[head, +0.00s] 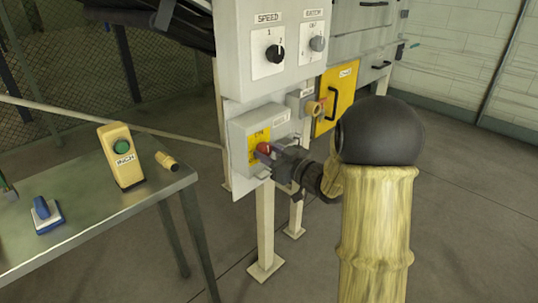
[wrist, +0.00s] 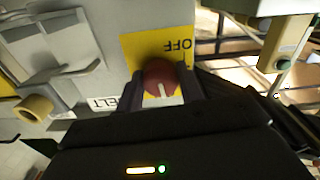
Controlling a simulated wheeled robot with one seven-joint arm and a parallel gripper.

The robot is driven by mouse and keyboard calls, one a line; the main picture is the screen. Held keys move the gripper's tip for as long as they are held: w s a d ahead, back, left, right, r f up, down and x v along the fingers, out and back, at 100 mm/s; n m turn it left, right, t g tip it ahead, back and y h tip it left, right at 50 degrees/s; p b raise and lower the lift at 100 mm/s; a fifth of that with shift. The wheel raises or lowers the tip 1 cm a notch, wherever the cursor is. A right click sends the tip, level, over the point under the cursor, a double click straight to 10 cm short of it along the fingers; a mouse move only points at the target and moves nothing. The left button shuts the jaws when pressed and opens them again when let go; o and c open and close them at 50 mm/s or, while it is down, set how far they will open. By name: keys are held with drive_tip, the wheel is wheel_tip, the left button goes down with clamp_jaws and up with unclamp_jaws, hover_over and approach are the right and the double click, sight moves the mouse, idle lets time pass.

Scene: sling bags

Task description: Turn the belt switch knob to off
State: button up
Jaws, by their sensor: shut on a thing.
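The red belt switch knob (head: 264,148) is on the front of a grey switch box (head: 250,124), on a yellow plate (head: 253,146). In the wrist view the knob (wrist: 160,78) sits between my two fingers, with its white mark pointing down in the picture. The word OFF (wrist: 178,45) shows upside down above and right of the knob, so the mark points away from it. My gripper (head: 268,155) is shut on the knob. The lower part of the yellow plate is hidden by my gripper.
A speed dial (head: 275,54) and another knob (head: 317,44) are on the panel above. A metal table (head: 100,222) at left holds a yellow pendant with a green button (head: 121,156) and a blue-handled tool (head: 45,214).

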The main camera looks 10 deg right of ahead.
drive_tip(key=n+b, duration=0.2)
drive_tip(key=n, duration=0.1)
drive_tip(key=n+b, duration=0.1)
drive_tip(key=b, duration=0.1)
drive_tip(key=shift+f+n, duration=0.25)
drive_tip(key=shift+n, duration=0.15)
drive_tip(key=n+b, duration=0.3)
drive_tip(key=shift+d+n, duration=0.1)
drive_tip(key=shift+n, duration=0.2)
drive_tip(key=n+b, duration=0.4)
drive_tip(key=shift+n+b, duration=0.3)
drive_tip(key=shift+r+n+b, duration=0.15)
drive_tip(key=shift+n+b, duration=0.7)
drive_tip(key=shift+n, duration=0.1)
drive_tip(key=shift+r+n+b, duration=0.1)
drive_tip(key=shift+n+b, duration=0.7)
drive_tip(key=shift+n, duration=0.15)
drive_tip(key=o, duration=1)
drive_tip(key=shift+r, duration=0.1)
